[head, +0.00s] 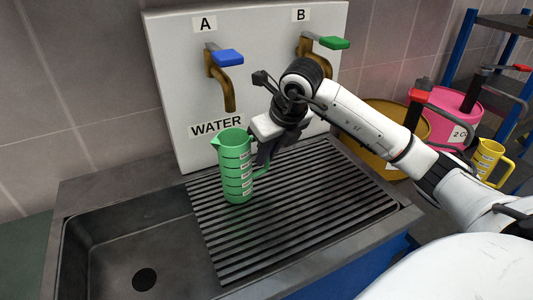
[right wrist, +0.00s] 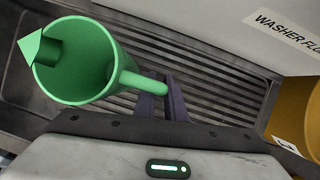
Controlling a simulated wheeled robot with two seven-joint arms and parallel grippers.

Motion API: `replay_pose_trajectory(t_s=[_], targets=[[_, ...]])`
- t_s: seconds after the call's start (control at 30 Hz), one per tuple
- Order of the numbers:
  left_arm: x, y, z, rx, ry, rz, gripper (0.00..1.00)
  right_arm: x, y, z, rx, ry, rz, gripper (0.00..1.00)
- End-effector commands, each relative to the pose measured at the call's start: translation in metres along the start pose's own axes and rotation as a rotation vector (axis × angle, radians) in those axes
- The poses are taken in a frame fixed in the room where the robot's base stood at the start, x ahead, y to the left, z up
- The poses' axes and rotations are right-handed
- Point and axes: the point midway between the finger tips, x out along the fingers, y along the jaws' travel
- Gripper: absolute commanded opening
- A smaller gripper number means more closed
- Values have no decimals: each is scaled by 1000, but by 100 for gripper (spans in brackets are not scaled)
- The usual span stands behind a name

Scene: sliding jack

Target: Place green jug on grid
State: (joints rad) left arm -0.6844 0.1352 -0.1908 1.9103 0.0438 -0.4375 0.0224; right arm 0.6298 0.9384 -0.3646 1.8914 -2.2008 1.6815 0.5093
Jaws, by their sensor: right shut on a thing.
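The green jug (head: 236,166) is upright over the left part of the black slatted grid (head: 320,190), below the WATER label. I cannot tell whether its base touches the slats. My right gripper (head: 262,158) is at the jug's right side, shut on its handle. In the right wrist view the jug (right wrist: 75,60) shows its open mouth, with the spout to the upper left, and its handle runs between the fingers of my right gripper (right wrist: 162,100). The grid (right wrist: 215,95) lies below. My left gripper is not in view.
A sink basin (head: 135,245) with a drain is left of the grid. Taps with blue (head: 228,56) and green (head: 334,43) levers are on the white panel (head: 270,90) behind. Yellow and pink drums and a yellow jug (head: 487,158) stand at right. The grid's right part is clear.

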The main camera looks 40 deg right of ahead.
Motion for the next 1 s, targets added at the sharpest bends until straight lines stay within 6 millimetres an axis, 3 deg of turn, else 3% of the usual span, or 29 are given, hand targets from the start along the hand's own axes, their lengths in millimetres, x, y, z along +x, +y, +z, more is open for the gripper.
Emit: replay_pose_trajectory(t_s=[0.03, 0.07, 0.17, 0.57, 1.0], targets=[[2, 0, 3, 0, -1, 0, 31, 3, 0, -1, 0, -1, 0, 0], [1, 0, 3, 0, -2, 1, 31, 2, 0, -1, 0, 0, 0, 14], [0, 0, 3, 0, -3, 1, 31, 2, 0, -1, 0, 0, 0, 29], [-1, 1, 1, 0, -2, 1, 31, -6, 0, 1, 0, -2, 0, 29], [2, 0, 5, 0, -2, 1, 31, -93, 0, 2, -1, -5, -1, 29]])
